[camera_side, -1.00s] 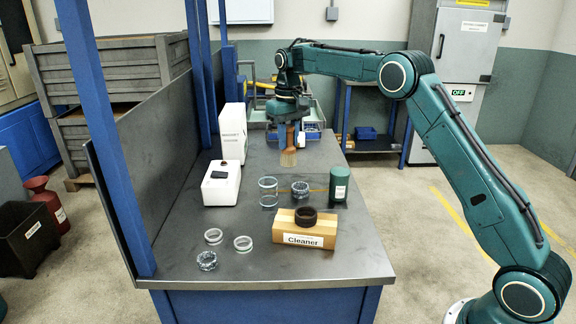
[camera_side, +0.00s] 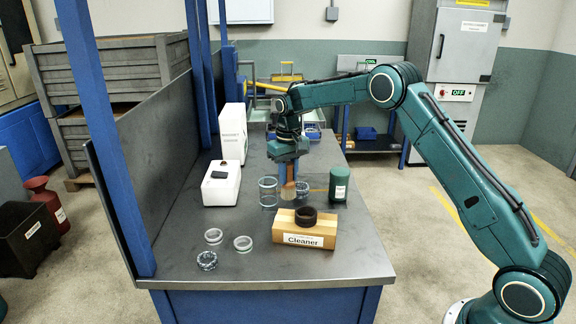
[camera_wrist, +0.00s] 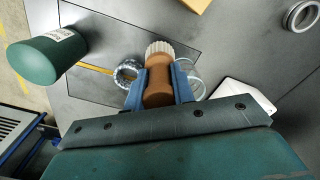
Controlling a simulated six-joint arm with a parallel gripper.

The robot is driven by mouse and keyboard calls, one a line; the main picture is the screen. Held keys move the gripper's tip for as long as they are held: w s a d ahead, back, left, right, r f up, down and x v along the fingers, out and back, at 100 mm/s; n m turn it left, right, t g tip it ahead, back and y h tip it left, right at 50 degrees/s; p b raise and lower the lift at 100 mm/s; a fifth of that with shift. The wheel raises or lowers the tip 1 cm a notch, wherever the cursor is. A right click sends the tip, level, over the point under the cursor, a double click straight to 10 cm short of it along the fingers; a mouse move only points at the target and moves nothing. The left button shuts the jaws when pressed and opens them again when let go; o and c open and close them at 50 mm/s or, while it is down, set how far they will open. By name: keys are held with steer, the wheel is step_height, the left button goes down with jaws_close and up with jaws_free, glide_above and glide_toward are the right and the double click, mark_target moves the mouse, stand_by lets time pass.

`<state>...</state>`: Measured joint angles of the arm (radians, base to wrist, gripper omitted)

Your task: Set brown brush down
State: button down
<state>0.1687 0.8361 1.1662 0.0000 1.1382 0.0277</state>
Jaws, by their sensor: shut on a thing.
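The brown brush (camera_wrist: 158,78) has a brown handle and pale bristles. In the wrist view its handle is between the two blue fingers of my gripper (camera_wrist: 160,90), which is shut on it. In the side view the brush (camera_side: 288,191) hangs bristles down from my gripper (camera_side: 287,172), low over the table's middle, behind the Cleaner block. Whether the bristles touch the table I cannot tell. A speckled ring (camera_wrist: 126,73) lies close to the brush on the dark mat (camera_wrist: 110,40), and a clear glass ring or jar (camera_side: 268,191) stands to its left in the side view.
The wooden Cleaner block (camera_side: 304,232) with a dark ring on top stands in front. A green canister (camera_side: 340,184) is to the right of the brush, and a white device (camera_side: 221,184) is to the left. Several rings lie at the front left. The table's front right is clear.

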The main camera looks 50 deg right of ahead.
mark_target(288, 183)
steer(key=shift+f, duration=1.8)
steer(key=shift+f, duration=0.1)
steer(key=c, duration=1.2)
jaws_free()
step_height(288, 183, up, 12)
steer(key=shift+r, duration=0.1)
steer(key=shift+r, duration=0.1)
